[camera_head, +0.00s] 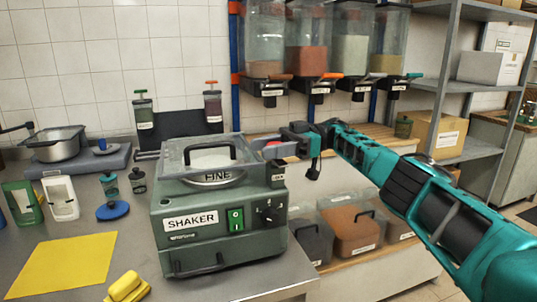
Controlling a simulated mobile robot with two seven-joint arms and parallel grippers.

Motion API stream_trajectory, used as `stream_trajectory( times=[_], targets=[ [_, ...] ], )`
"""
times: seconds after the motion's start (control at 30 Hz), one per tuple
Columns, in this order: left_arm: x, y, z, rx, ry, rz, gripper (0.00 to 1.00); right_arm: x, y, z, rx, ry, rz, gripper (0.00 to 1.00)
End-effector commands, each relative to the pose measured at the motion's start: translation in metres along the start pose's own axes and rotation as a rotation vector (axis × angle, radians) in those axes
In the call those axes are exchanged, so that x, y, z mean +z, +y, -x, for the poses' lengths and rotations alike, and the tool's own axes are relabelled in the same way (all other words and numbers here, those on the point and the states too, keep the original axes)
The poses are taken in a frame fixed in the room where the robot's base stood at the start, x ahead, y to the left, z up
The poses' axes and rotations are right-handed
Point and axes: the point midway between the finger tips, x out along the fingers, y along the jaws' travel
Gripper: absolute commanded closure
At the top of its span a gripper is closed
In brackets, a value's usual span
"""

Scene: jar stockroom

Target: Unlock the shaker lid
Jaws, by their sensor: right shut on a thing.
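The shaker (220,225) is a green box-shaped machine labelled SHAKER, standing on the grey counter. Its clear lid (175,160) is down on top, with a black handle (210,143) and a FINE label under it. My right gripper (275,147) is at the lid's right rear edge, shut on a small part with a little red showing, likely the lid's latch. The fingers hide most of this part, so its position cannot be told. A small label sits below it on the right side. My left gripper is not in view.
A yellow mat (65,265) and a yellow sponge (126,287) lie at the front left. Scoops, small jars and a scale with a metal pan (58,145) stand at the left. Hoppers (305,50) hang behind; lidded bins (352,230) stand right of the shaker.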

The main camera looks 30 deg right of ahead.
Motion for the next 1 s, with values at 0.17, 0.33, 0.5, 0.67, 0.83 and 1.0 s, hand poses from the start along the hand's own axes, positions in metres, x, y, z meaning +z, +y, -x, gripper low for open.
stream_trajectory(
  times=[0.17,0.33,0.5,0.67,0.83,1.0],
  targets=[
    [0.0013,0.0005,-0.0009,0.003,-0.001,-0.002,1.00,0.0000,-0.0004,-0.0014,-0.012,-0.001,0.000,0.84],
    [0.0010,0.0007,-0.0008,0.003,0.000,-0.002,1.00,0.0000,-0.0006,-0.0015,-0.014,-0.001,0.000,0.84],
    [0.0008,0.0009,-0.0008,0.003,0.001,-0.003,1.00,0.0002,-0.0007,-0.0016,-0.014,-0.002,0.000,0.51],
    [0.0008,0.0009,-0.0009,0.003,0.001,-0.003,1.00,0.0003,-0.0005,-0.0013,-0.013,-0.002,0.000,0.36],
    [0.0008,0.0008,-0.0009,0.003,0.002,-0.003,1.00,0.0003,-0.0004,-0.0008,-0.011,-0.002,0.000,0.33],
    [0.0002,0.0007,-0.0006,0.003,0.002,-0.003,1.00,0.0000,-0.0004,-0.0007,-0.010,-0.001,0.000,0.33]
  ],
)
